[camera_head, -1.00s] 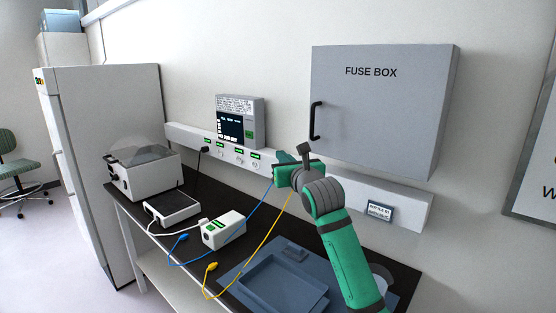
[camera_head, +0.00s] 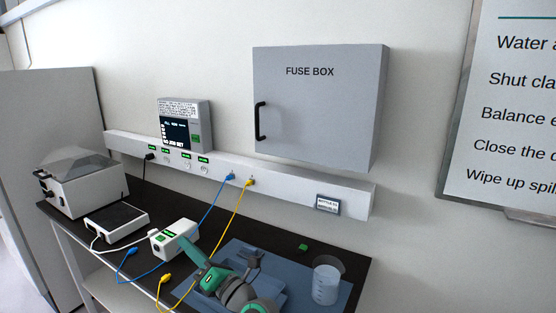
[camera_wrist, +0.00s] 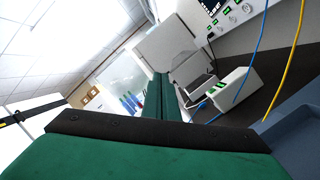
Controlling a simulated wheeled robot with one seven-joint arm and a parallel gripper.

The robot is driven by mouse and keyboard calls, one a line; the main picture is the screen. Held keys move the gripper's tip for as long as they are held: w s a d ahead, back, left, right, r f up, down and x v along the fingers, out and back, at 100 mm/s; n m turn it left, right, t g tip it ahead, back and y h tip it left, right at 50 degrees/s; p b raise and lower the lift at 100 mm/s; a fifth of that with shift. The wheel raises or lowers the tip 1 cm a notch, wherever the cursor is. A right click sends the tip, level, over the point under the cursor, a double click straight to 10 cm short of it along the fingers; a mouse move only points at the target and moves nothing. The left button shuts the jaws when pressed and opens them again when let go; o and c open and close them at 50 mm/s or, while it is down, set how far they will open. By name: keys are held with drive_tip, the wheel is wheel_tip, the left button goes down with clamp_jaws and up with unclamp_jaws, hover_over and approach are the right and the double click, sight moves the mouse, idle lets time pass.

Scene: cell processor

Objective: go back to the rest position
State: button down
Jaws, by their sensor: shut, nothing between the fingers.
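My gripper (camera_head: 185,241) is low over the bench in the head view, its green fingers together, pointing up and left toward the white box with a green display (camera_head: 172,246). In the wrist view my gripper (camera_wrist: 160,88) also shows shut, with nothing held. I cannot tell whether the fingertips touch the white box or only overlap it in the picture.
Blue (camera_head: 207,212) and yellow (camera_head: 234,222) cables run to the wall rail (camera_head: 290,196). The fuse box (camera_head: 315,115) is shut.

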drive_tip(key=s+d+f+n+t+h, duration=0.1)
drive_tip(key=s+d+f+n+h, duration=0.4)
drive_tip(key=s, duration=1.1)
drive_tip(key=s+d+f+n+t+h, duration=0.1)
drive_tip(key=s+d+f+n+h, duration=0.5)
drive_tip(key=s+d+f+n, duration=0.4)
drive_tip(key=s+d+f+n+h, duration=0.5)
drive_tip(key=s+d+f+n, duration=0.3)
drive_tip(key=s+f+n, duration=0.5)
drive_tip(key=s+n, duration=0.7)
drive_tip(key=s, duration=0.3)
drive_tip(key=shift+d+f+t+h, duration=0.15)
drive_tip(key=shift+f+t+h, duration=0.25)
